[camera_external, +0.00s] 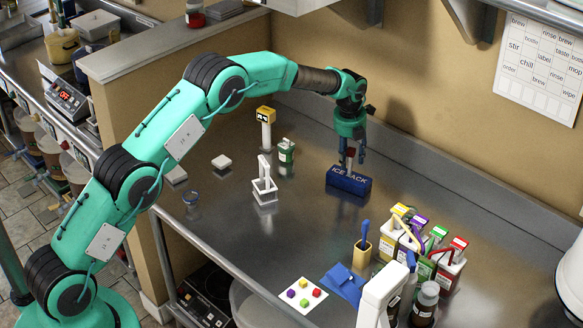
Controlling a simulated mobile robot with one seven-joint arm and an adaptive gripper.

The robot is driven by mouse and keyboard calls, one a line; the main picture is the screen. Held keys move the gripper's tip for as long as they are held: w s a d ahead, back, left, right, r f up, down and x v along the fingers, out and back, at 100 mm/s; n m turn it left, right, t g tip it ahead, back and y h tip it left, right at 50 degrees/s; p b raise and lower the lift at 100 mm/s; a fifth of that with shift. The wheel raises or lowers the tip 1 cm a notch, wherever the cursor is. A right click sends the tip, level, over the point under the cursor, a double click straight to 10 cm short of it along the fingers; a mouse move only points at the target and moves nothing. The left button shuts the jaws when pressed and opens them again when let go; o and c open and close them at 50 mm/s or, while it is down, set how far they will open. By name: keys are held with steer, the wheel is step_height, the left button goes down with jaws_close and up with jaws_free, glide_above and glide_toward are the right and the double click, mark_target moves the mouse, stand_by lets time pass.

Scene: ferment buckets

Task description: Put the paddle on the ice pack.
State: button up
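The blue ice pack (348,182), with white lettering on its top, sits on the steel counter near the back wall. My gripper (351,157) points down right above it. A small reddish and pale thing shows between the fingers; it is too small to tell what it is, or whether the fingers grip it. I cannot make out a paddle for certain. A blue-handled tool (365,232) stands in a tan cup at the front right, and its lower end is hidden.
A white stand (264,183), a green bottle (286,151) and a yellow-topped post (265,125) are left of the ice pack. A blue cloth (343,284) and a card with coloured cubes (303,307) lie in front.

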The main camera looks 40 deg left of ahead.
steer(key=shift+r, duration=0.1)
step_height(320, 180, up, 12)
steer(key=s+p, duration=0.1)
steer(key=shift+s+d, duration=0.25)
steer(key=shift+s, duration=0.05)
stand_by(0.4)
stand_by(0.3)
